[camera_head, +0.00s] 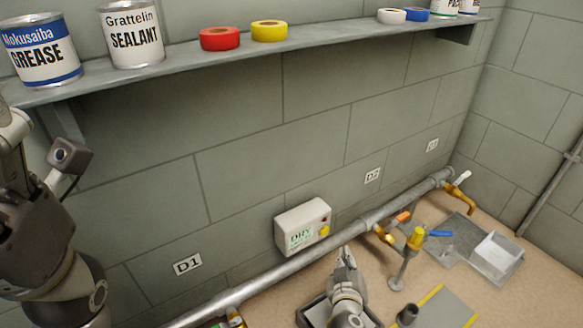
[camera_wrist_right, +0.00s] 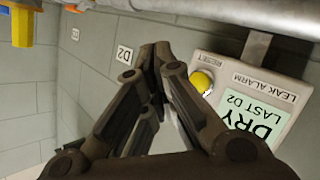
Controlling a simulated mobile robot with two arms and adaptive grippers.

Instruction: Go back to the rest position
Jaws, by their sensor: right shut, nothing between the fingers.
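My right gripper (camera_head: 343,256) is low in the middle of the head view, just in front of the leak alarm box (camera_head: 303,226). In the right wrist view its fingers (camera_wrist_right: 155,56) are drawn together at the tips with nothing between them. The box, with a yellow button (camera_wrist_right: 202,81) and a green display reading DRY, LAST D2, shows just right of the fingertips. I cannot tell whether they touch it. My left arm is folded upright at the left edge of the head view; its fingers are not visible.
A grey pipe (camera_head: 262,288) runs along the wall past valves with orange, yellow and blue handles. A shelf (camera_head: 190,65) with cans and tape rolls crosses above.

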